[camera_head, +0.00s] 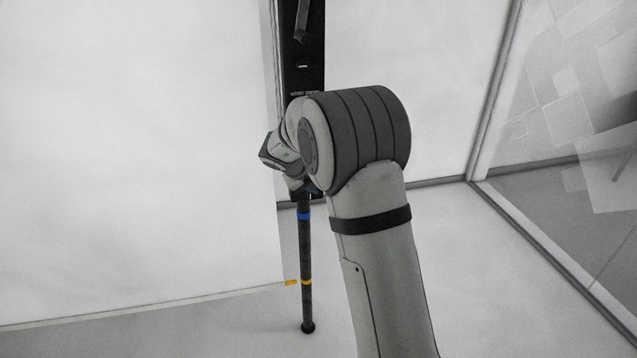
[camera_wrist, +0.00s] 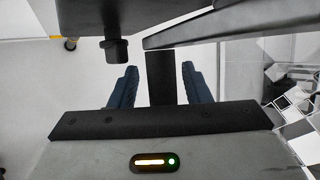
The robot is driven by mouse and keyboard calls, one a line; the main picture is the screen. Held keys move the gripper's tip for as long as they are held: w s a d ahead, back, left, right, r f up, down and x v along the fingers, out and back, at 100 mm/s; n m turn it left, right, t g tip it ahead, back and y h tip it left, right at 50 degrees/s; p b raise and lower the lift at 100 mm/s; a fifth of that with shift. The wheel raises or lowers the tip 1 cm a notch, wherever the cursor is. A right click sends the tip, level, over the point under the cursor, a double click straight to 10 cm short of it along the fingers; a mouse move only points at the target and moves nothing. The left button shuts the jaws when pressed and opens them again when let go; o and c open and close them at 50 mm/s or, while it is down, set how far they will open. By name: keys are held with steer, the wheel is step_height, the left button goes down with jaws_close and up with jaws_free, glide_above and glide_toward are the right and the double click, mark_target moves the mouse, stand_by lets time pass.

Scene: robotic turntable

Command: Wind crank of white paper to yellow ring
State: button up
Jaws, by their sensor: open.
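A large white paper sheet (camera_head: 130,150) hangs at the left in the head view. An orange-yellow marker (camera_head: 290,282) sits at its lower right edge. Beside it stands a dark pole (camera_head: 306,250) with a blue ring (camera_head: 304,216) and a yellow ring (camera_head: 306,282); the marker is about level with the yellow ring. A dark panel labelled for white paper (camera_head: 303,70) is above, partly behind my arm. In the wrist view my gripper (camera_wrist: 159,80) is open, its blue fingers either side of a dark bar, possibly the crank. My fingertips are hidden in the head view.
A dark housing with a short knob (camera_wrist: 116,50) is close above the left finger in the wrist view. A glass wall (camera_head: 560,150) with a dark frame stands at the right. Pale floor (camera_head: 500,290) is clear at lower right.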

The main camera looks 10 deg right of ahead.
steer(key=v, duration=0.7)
steer(key=shift+s+a+r, duration=0.15)
steer(key=shift+a+r, duration=0.05)
steer(key=shift+r, duration=0.1)
steer(key=shift+c, duration=0.4)
